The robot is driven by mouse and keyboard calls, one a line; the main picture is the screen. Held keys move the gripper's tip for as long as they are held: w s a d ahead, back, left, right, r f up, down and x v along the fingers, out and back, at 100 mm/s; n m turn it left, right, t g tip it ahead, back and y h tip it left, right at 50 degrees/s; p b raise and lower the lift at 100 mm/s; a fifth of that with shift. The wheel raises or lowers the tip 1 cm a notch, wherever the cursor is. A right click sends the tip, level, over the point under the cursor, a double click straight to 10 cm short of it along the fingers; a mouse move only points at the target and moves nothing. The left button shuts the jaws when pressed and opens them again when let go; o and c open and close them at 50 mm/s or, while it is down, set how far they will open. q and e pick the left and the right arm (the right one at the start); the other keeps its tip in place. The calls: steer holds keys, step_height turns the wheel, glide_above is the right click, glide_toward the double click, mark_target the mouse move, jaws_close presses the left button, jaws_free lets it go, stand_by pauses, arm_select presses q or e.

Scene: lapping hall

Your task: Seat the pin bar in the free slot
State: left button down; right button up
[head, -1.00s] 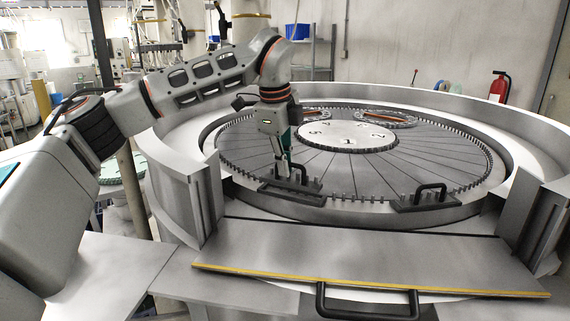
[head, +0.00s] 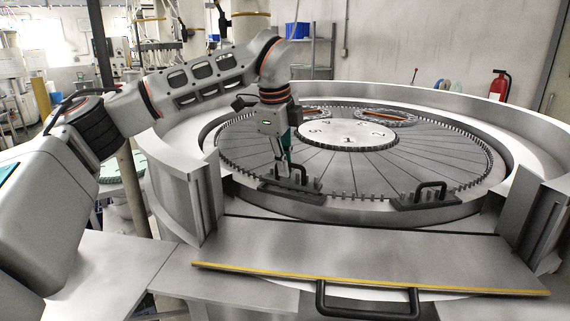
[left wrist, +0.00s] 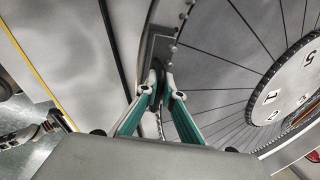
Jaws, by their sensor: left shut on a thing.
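The pin bar (head: 291,197), a dark bar with an upright black handle, is at the near-left rim of the round plate (head: 345,176). My left gripper (head: 292,179) is shut on its handle from above. In the left wrist view the two green-sided fingers (left wrist: 166,93) close around the black handle, and the grey bar (left wrist: 160,50) shows beyond them. The bar is at the toothed rim, and I cannot tell whether it is fully down. The slot under it is hidden. An arm-like piece at the lower left of the wrist view may be my right arm, too small to read.
A second handled bar (head: 424,197) sits at the near-right rim. A pale numbered disc (head: 351,135) and oval rings (head: 385,119) lie on the plate. A high wall surrounds it. A wide grey panel (head: 365,255) with a yellow edge and black handle (head: 367,302) lies in front.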

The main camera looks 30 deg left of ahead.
arm_select(q)
steer(key=shift+s+b+x, duration=0.25)
steer(key=shift+b+x, duration=0.4)
steer(key=shift+x, duration=0.45)
steer(key=c, duration=2.1)
jaws_free()
steer(key=shift+f, duration=0.1)
steer(key=shift+c, duration=0.2)
steer(key=shift+f, duration=0.1)
steer(key=v, duration=1.2)
steer(key=shift+s, duration=0.1)
